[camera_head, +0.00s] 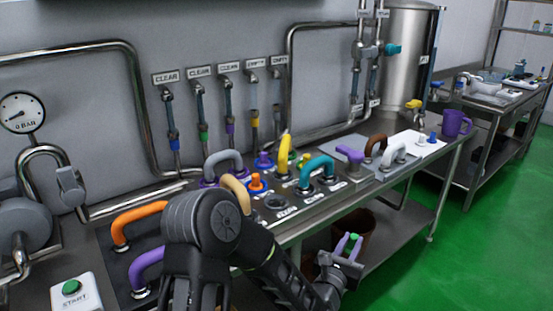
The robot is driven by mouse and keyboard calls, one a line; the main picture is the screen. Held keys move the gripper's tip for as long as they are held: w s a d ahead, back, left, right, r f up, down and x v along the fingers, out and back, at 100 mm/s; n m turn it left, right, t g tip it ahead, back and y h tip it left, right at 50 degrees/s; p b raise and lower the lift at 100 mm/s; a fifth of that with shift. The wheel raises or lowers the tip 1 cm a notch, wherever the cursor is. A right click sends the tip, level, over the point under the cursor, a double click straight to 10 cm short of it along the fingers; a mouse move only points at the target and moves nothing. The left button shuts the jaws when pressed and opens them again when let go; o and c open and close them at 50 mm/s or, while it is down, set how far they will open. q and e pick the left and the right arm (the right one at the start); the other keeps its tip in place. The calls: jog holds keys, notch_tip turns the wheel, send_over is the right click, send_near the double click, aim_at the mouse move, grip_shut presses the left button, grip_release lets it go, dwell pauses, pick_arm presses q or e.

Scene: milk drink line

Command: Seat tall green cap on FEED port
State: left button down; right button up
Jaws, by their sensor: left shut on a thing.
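My left gripper (349,245) is at the lower middle, in front of the bench edge and apart from the port panel. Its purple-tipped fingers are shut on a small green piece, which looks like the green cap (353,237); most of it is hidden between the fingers. On the panel, a dark round open port (275,202) sits behind a label that is too small to read surely, so I cannot tell if it is FEED. My right gripper is not in view.
Around the open port stand an orange cap (256,184), a yellow upright piece (284,152), a teal handle (318,168) and a tan handle (236,193). A purple mug (453,124) stands at the bench's far end. A brown bin (360,228) is below, behind my gripper.

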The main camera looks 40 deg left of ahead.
pick_arm(q)
jog(key=a+r+n+g+y+b, duration=0.1)
jog(key=a+r+n+y, duration=0.3)
jog(key=a+r, duration=0.4)
jog(key=a+r+n+g+y+b, duration=0.2)
jog(key=a+r+n+g+y, duration=0.2)
jog(key=a, duration=1.2)
notch_tip(320, 180, up, 6)
jog(key=y, duration=0.3)
jog(key=shift+w+a+f, duration=0.15)
jog(key=shift+w+f, duration=0.1)
jog(key=shift+w, duration=0.15)
jog(key=shift+f, duration=0.1)
jog(key=shift+f+b, duration=0.95)
jog(key=shift+f, duration=4.15)
jog(key=shift+f+b, duration=0.5)
jog(key=shift+b, duration=0.25)
jog(key=shift+f+b, duration=0.65)
jog(key=shift+b, duration=0.45)
jog(key=c, duration=1.2)
grip_release()
